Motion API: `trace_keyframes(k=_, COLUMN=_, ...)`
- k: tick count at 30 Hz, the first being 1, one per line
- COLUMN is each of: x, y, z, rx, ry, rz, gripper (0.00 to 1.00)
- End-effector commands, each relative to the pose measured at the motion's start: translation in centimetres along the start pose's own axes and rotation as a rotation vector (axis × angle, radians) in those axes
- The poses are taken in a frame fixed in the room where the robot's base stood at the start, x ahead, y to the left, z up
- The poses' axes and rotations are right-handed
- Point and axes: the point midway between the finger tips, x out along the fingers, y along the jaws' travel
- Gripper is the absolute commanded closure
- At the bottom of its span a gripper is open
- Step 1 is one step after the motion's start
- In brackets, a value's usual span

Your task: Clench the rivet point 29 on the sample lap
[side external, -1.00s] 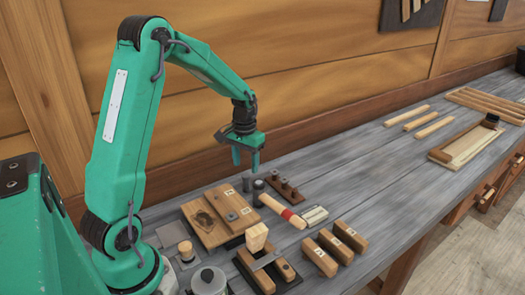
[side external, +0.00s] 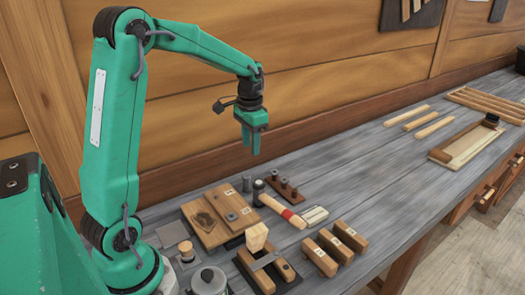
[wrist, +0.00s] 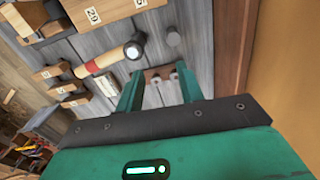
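The sample lap appears to be the overlapped wooden boards (side external: 210,232) with small number labels, lying at the near left of the bench. A small grey disc (side external: 231,216) sits on it, but I cannot read which point is 29. Its labelled edge shows at the top of the wrist view (wrist: 112,10). A hammer (side external: 282,210) with a red-banded handle lies to the right of the lap; its head and handle show in the wrist view (wrist: 108,60). My gripper (side external: 252,150) hangs empty, well above the bench behind the hammer. Its fingers are apart in the wrist view (wrist: 159,72).
A peg rack (side external: 286,187) stands behind the hammer and shows between my fingers. A grey cylinder (side external: 247,183) stands beside the hammer head. Numbered wooden blocks (side external: 335,247), a dark-based wooden fixture (side external: 265,268) and a metal pot (side external: 209,281) are nearer. The bench's middle is clear.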

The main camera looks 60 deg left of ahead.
Motion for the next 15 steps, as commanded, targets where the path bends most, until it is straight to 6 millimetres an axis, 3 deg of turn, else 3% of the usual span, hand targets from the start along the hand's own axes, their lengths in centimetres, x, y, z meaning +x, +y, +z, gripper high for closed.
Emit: trace_keyframes(k=15, x=0.0, y=5.7, z=-0.3, rx=0.868, ry=0.001, rz=-0.001, gripper=0.63)
